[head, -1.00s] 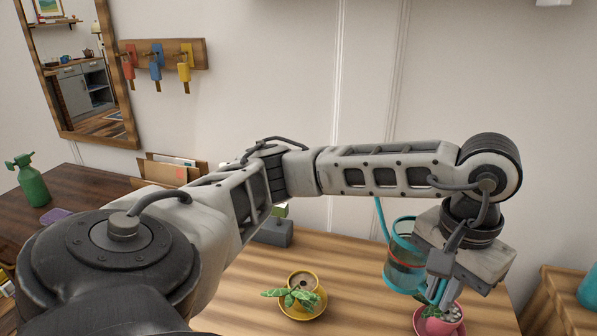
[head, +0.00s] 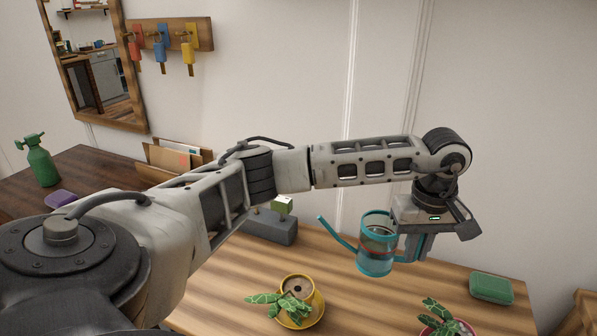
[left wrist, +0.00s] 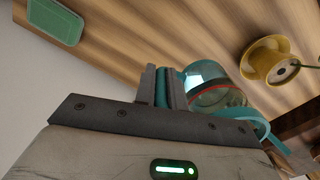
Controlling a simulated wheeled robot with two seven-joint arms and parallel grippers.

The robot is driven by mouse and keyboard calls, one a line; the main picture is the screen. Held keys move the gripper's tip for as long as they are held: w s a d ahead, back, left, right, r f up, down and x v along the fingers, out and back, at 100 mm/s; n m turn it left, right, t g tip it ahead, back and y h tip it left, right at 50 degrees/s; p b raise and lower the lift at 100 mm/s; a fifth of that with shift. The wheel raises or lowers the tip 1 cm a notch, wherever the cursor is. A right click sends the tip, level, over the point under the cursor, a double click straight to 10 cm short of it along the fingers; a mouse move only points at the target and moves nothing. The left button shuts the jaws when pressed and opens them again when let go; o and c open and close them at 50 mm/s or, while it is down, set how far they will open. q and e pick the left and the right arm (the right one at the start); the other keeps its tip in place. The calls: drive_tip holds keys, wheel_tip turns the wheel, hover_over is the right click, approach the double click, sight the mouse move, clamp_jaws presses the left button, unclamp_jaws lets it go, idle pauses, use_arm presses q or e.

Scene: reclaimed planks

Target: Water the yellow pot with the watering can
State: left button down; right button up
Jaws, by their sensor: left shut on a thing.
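The watering can (head: 377,250) is teal with a clear body and a red line, held above the table by my left gripper (head: 412,246). The gripper is shut on its handle, and the spout points left in the head view. In the left wrist view the can (left wrist: 215,92) is beyond the fingers (left wrist: 160,88). The yellow pot (head: 298,290) stands on a yellow saucer, with a leafy plant at its side, below and left of the can. The yellow pot also shows in the left wrist view (left wrist: 282,70). My right gripper is not in view.
A pink pot with a plant (head: 445,328) stands at the front right. A green box (head: 491,288) lies at the table's right. A grey block (head: 268,226) sits at the back. A green spray bottle (head: 38,162) stands far left.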

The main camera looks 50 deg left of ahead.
use_arm(q)
drive_tip(key=w+a+f+n, duration=0.1)
drive_tip(key=f+n, duration=0.1)
drive_tip(key=w+a+f+n, duration=0.2)
drive_tip(key=w+a+f+n+b, duration=0.1)
drive_tip(key=n, duration=0.1)
drive_tip(key=shift+w+a+f, duration=0.15)
drive_tip(key=shift+w+f, duration=0.25)
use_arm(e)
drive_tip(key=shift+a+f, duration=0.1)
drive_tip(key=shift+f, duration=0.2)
use_arm(q)
drive_tip(key=shift+s, duration=0.1)
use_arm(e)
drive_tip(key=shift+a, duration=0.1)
